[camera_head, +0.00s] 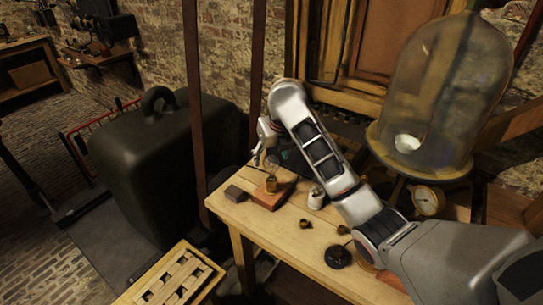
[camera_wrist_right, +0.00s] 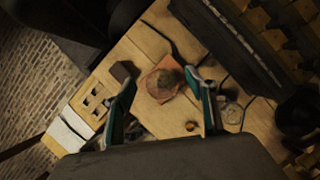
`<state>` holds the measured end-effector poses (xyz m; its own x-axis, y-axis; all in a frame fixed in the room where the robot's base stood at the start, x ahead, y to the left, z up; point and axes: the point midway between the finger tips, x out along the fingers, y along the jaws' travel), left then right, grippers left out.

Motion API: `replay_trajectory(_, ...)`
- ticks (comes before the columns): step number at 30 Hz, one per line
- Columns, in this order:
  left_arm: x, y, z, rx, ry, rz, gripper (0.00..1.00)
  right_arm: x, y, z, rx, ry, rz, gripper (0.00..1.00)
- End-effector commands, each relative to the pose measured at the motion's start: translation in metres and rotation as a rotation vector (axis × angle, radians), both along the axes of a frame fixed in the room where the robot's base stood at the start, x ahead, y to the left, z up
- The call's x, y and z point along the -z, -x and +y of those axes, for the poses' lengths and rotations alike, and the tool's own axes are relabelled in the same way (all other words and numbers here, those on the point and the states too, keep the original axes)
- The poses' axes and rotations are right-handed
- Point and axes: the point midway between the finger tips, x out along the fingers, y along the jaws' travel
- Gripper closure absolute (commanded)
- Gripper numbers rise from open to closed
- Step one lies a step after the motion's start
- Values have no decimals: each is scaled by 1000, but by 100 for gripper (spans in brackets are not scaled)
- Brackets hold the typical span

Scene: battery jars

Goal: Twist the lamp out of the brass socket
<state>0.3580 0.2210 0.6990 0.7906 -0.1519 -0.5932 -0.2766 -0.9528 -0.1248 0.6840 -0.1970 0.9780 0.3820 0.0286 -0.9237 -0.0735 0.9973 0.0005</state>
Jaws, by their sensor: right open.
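The brass socket (camera_head: 271,185) stands on a reddish-brown wooden block (camera_head: 270,198) near the far left corner of the table. A faint clear lamp (camera_head: 271,170) seems to sit upright in it. My right gripper (camera_head: 260,156) is above and slightly left of the lamp, pointing down. In the right wrist view, the right gripper (camera_wrist_right: 163,104) is open, its two teal-lined fingers wide apart. The lamp (camera_wrist_right: 167,78) shows as a round shape over the block (camera_wrist_right: 154,93), between the finger lines and beyond the tips. I cannot tell any contact. My left gripper is out of view.
A small dark block (camera_head: 235,193) lies left of the socket. A white-and-metal jar (camera_head: 316,199), small brass cups (camera_head: 306,224) and a black round piece (camera_head: 338,257) are on the table (camera_head: 282,232). A large glass bell jar (camera_head: 445,95) and a gauge (camera_head: 427,201) stand right.

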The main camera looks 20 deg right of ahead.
Motion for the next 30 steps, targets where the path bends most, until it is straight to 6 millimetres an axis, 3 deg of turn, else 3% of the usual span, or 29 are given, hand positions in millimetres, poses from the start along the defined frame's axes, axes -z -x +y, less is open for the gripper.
replay_trajectory(5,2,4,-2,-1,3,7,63,0,0,0,0,0,0,44)
replay_trajectory(10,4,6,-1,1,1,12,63,0,0,0,0,0,0,85)
replay_trajectory(11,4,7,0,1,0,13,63,0,0,0,0,0,1,90)
replay_trajectory(17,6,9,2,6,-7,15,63,0,0,-3,-44,3,0,90)
replay_trajectory(30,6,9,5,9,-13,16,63,0,0,-2,-534,-3,0,90)
